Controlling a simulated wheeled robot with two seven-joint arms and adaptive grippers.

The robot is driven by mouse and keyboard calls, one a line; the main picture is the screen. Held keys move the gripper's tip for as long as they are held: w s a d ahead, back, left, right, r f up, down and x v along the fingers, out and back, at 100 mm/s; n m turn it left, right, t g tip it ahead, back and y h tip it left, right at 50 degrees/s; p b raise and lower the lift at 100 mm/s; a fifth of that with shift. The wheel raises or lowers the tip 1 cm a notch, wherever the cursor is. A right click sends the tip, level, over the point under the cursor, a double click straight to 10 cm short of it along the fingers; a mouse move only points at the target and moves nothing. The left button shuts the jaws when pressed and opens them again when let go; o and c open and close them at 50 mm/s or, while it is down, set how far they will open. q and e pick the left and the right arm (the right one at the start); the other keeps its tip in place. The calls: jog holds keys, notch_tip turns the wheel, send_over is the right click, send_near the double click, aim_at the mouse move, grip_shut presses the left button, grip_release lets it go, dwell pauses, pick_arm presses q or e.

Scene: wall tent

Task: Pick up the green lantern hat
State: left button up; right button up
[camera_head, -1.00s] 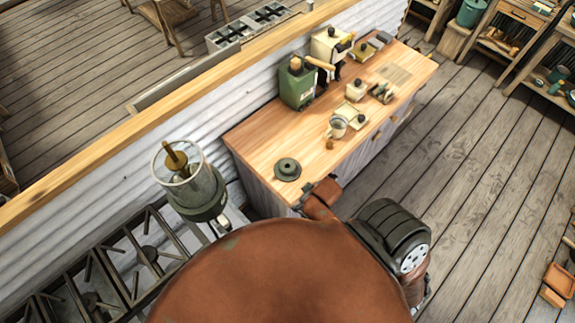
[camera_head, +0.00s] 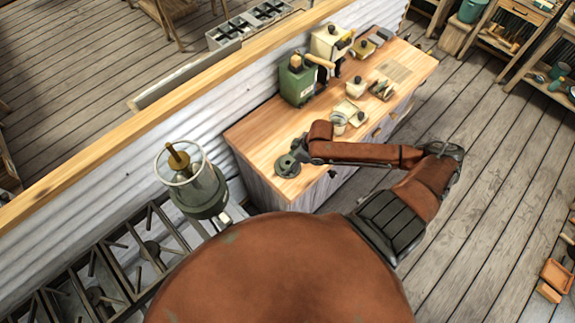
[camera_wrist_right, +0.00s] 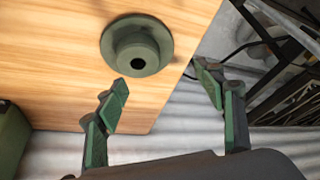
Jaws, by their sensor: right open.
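The green lantern hat (camera_head: 287,165) is a round, dark green disc with a raised collar and a hole. It lies on the wooden counter top (camera_head: 262,137) near its front left corner. In the right wrist view the hat (camera_wrist_right: 137,46) is ahead of the fingers and a little left of the middle of the gap. My right gripper (camera_head: 300,152) reaches over the counter beside the hat and partly covers it in the head view. In the right wrist view its fingers (camera_wrist_right: 168,92) are spread and hold nothing. My left gripper is not in view.
A green grinder (camera_head: 297,82), a cream box (camera_head: 330,42), a mug (camera_head: 340,121) and small jars stand farther along the counter. A glass lantern (camera_head: 192,183) stands left of the counter by a gas stove (camera_head: 125,255). A corrugated wall runs behind.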

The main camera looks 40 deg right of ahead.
aim_at(288, 163)
jog(key=shift+w+d+r, duration=0.2)
jog(key=shift+w+d, duration=0.05)
jog(key=shift+d, duration=0.35)
jog(key=shift+w+d+r, duration=0.2)
jog(key=shift+d, duration=0.4)
jog(key=shift+w+f, duration=0.15)
jog(key=shift+f, duration=0.05)
jog(key=x, duration=0.2)
jog(key=p+x, duration=0.1)
jog(key=x, duration=0.1)
jog(key=p+x, duration=0.1)
jog(key=x, duration=0.1)
jog(key=shift+d+f, duration=0.1)
jog(key=shift+d, duration=0.15)
jog(key=shift+w+f, duration=0.2)
jog(key=shift+f, duration=0.35)
jog(key=shift+c, duration=0.6)
jog(key=shift+s, duration=0.1)
jog(key=c, duration=1.3)
